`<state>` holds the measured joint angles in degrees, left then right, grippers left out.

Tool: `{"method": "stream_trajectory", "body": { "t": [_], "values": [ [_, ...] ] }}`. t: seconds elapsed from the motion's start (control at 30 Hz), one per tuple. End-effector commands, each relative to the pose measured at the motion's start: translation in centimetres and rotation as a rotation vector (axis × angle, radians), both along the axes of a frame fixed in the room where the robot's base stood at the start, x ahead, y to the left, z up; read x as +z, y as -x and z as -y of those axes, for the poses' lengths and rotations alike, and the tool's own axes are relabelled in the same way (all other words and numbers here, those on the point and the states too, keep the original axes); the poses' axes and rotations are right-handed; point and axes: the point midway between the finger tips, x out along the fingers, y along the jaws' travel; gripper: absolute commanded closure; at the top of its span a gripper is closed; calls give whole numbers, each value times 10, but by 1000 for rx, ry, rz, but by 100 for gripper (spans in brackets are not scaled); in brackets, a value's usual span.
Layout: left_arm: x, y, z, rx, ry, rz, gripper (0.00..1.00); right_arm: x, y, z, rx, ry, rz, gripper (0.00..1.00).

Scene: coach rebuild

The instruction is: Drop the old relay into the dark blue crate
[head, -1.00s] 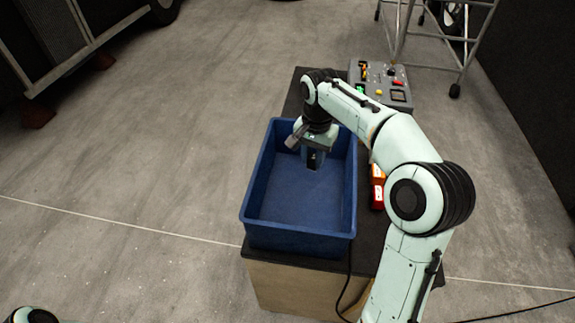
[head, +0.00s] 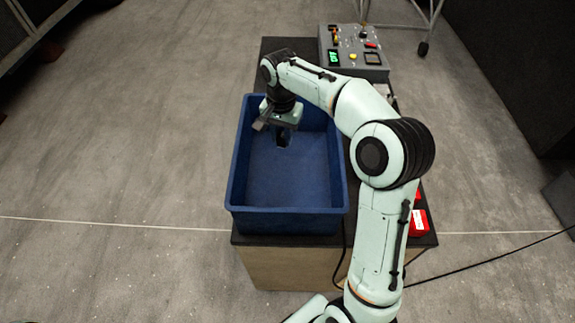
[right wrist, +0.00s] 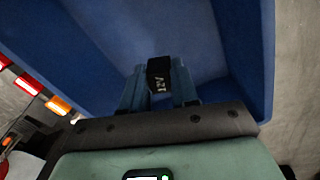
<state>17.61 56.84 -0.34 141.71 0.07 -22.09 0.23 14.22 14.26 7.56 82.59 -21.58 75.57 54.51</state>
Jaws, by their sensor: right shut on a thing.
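The dark blue crate (head: 285,192) stands open on a dark-topped bench, and its visible floor is bare. My right gripper (head: 283,141) points down inside the crate's outline, near its far end. The relay is above the crate floor; the exact gap is hard to tell. In the head view the relay is mostly hidden by the gripper. My left gripper is out of view.
A grey control panel (head: 352,52) with coloured buttons sits at the bench's far end. Red items (head: 418,222) lie right of the crate, partly behind my right arm. A black cable (head: 480,258) runs across the floor. Open floor lies to the left.

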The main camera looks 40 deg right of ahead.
Motion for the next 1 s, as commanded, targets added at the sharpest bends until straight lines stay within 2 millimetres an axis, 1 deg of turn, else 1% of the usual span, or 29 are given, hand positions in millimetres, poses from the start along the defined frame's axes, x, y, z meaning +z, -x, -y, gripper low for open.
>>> {"method": "stream_trajectory", "body": {
  "t": [0.03,0.27,0.3,0.37,0.4,0.67,0.77,0.87,1.0],
  "values": [
    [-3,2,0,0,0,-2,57,-3,0,0,0,0,0,100],
    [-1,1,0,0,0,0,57,-1,-1,0,0,0,4,100],
    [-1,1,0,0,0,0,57,-1,-1,0,0,0,4,65],
    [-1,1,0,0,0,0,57,-1,-1,0,0,0,4,45],
    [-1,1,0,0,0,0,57,-1,-1,0,0,0,4,42],
    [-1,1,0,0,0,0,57,-1,-1,0,0,0,4,42],
    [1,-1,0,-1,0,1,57,5,-1,0,0,0,4,42],
    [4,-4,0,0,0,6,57,20,-2,0,0,1,9,42],
    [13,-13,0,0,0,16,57,52,-3,-1,1,0,12,42]
  ]
}}
